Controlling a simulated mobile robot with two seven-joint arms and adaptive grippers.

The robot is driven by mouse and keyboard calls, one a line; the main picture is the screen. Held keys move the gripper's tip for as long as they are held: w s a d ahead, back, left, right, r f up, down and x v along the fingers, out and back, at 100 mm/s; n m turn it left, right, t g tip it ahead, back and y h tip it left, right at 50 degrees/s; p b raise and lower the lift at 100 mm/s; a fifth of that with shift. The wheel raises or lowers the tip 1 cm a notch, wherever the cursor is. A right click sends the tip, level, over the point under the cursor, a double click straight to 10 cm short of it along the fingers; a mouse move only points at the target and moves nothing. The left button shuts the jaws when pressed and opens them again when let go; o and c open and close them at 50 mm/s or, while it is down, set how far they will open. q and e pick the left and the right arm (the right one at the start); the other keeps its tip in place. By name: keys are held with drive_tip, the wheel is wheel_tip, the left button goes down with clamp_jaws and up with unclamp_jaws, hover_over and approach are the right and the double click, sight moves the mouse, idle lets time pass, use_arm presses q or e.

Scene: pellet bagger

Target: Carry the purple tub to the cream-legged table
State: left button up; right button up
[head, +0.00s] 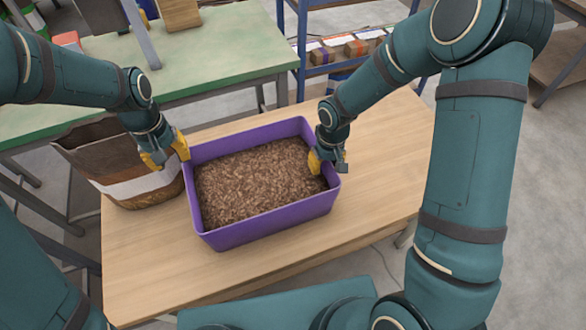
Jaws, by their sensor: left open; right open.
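The purple tub (275,217) stands on a wooden-topped table (390,150) and is filled with brown pellets (260,180). My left gripper (168,158) is open at the tub's left wall, near its back left corner. My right gripper (326,162) is open at the tub's right wall, its yellow fingertip near the rim. I cannot tell whether either gripper touches the tub.
A brown and white bag (122,170) stands left of the tub, close to my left gripper. A green-topped table (215,55) is behind. A blue shelf rack (302,45) holds small boxes (356,47). The wooden tabletop is clear in front and at right.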

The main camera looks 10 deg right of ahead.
drive_tip(key=shift+r, duration=0.2)
use_arm(q)
drive_tip(key=shift+r, duration=0.4)
use_arm(e)
wheel_tip(320, 180, up, 12)
drive_tip(key=shift+d+f, duration=0.2)
drive_tip(key=shift+d, duration=0.1)
